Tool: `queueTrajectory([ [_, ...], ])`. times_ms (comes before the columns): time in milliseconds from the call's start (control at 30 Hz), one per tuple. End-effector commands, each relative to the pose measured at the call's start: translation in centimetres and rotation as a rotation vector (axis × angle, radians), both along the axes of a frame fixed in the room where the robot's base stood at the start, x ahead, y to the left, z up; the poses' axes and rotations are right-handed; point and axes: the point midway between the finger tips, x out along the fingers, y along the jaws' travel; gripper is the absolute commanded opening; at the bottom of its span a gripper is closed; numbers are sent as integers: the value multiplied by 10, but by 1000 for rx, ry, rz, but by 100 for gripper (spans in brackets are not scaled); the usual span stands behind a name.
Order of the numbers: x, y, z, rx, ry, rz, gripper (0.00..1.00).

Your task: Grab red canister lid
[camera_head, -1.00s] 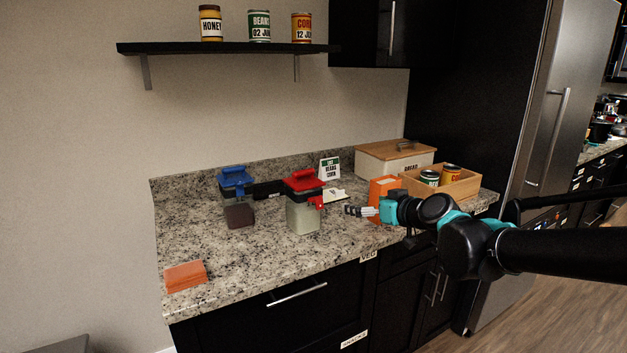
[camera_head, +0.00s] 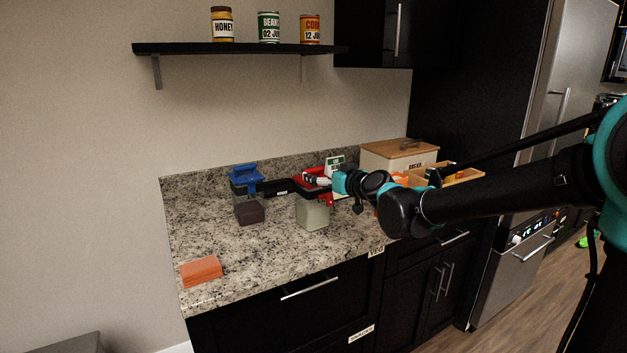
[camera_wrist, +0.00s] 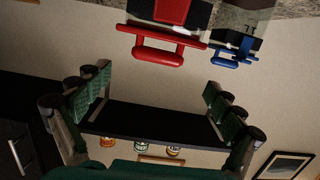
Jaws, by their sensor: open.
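The red canister lid (camera_head: 314,171), with a raised handle, sits on a clear canister (camera_head: 313,212) with pale contents on the counter. My gripper (camera_head: 311,180) overlaps the lid in the head view and hides part of it. In the wrist view, which appears upside down, the red lid (camera_wrist: 160,50) and its handle are at the top centre. My gripper (camera_wrist: 160,95) is open there, its two fingers wide apart and nothing between them. The handle lies ahead of the fingers, apart from them.
A blue-lidded canister (camera_head: 246,174) stands left of the red one; its lid (camera_wrist: 233,45) also shows in the wrist view. A bread box (camera_head: 395,158) and wooden crate (camera_head: 465,176) stand right. An orange block (camera_head: 201,271) lies front left. A shelf (camera_head: 235,49) hangs above.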

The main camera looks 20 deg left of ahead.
Motion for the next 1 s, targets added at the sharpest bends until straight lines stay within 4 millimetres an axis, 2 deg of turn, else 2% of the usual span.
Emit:
queueTrajectory([
  [100, 10, 11, -2, 1, 1, 1, 94],
  [367, 18, 20, -5, -1, 1, 0, 94],
  [700, 45, 47, -18, 1, 2, 1, 94],
  [1000, 51, 53, -19, 0, 1, 0, 94],
])
